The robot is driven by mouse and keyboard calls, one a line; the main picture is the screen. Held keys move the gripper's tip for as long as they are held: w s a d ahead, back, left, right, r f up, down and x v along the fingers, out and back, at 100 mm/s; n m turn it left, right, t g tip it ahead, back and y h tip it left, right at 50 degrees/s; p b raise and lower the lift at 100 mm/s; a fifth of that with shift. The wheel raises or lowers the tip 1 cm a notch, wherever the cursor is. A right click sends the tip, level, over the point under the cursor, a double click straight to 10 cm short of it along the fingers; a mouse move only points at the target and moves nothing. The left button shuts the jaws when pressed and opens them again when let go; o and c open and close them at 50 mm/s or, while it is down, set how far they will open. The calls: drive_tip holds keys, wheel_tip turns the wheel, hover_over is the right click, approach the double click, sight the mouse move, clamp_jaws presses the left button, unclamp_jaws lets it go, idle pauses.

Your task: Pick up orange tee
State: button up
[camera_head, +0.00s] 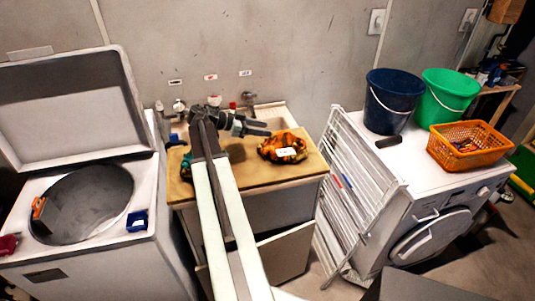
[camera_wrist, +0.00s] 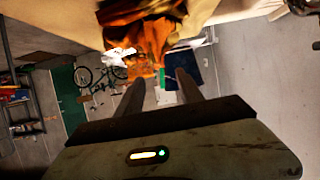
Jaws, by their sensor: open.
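The orange tee (camera_head: 272,152) lies crumpled on the tan board over the sink cabinet, with a small white patch or tag on it. In the wrist view the orange cloth (camera_wrist: 150,28) hangs at the top, just beyond my fingertips. My gripper (camera_head: 268,128) is to the upper left of the tee in the head view. It is open and empty, with a gap between the two fingers (camera_wrist: 160,84) in the wrist view. I see no contact with the cloth.
The tan board (camera_head: 240,180) also holds a dark green item (camera_head: 187,168) at its left. A faucet (camera_head: 249,100) stands behind. A white drying rack (camera_head: 345,185) and a washer (camera_head: 440,215) with buckets and an orange basket (camera_head: 468,145) are right. An open-lidded washer (camera_head: 150,190) is left.

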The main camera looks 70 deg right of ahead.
sight(281, 132)
drive_tip(key=shift+x, duration=0.85)
drive_tip(key=shift+b+x, duration=0.75)
drive_tip(key=shift+x, duration=0.75)
drive_tip(key=b+x, duration=0.1)
drive_tip(key=x, duration=0.3)
drive_tip(key=shift+s, duration=0.15)
clamp_jaws()
